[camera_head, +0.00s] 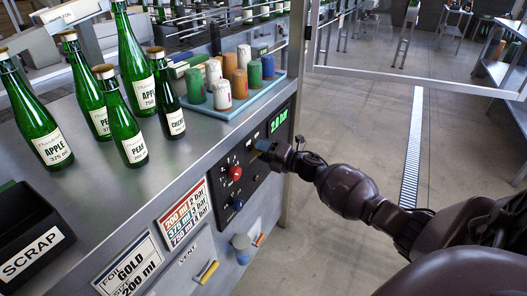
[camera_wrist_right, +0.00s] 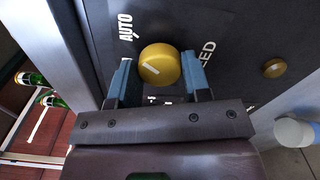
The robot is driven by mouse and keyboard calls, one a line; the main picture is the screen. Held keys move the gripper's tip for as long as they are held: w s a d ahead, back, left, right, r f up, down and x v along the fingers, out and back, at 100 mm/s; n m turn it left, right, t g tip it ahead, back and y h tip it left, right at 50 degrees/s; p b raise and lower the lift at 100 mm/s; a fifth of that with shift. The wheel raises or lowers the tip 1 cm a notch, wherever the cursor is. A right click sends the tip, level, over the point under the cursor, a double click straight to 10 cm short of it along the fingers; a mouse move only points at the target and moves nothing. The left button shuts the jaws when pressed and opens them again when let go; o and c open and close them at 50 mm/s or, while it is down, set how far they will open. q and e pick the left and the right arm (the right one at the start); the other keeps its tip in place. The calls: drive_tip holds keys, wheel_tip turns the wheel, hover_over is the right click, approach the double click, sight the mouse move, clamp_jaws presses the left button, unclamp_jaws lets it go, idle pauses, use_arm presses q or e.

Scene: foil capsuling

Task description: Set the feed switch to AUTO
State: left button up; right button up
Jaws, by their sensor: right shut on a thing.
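The feed switch is a round yellow knob (camera_wrist_right: 160,62) with a short white mark on its face, on a dark panel. In the right wrist view the word AUTO (camera_wrist_right: 125,27) stands at its upper left and FEED to its right. Another label below is partly hidden by my gripper. I cannot tell for sure which label the mark points to. My right gripper (camera_wrist_right: 159,78) is shut on the knob, one blue-grey finger on each side. In the head view the right gripper (camera_head: 263,147) is at the panel and hides the knob. My left gripper is not in view.
The control panel (camera_head: 256,183) also carries a red button (camera_head: 235,173), a blue knob (camera_head: 238,205) and a green display (camera_head: 278,120). Green bottles (camera_head: 131,85) and a blue tray (camera_head: 235,110) of coloured capsules stand on the bench above. A black scrap bin (camera_head: 25,225) stands at left. The floor at right is clear.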

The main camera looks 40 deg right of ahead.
drive_tip(key=o, duration=0.9)
drive_tip(key=p+v, duration=0.1)
drive_tip(key=v, duration=0.9)
drive_tip(key=shift+s+d, duration=0.15)
drive_tip(key=shift+s, duration=0.2)
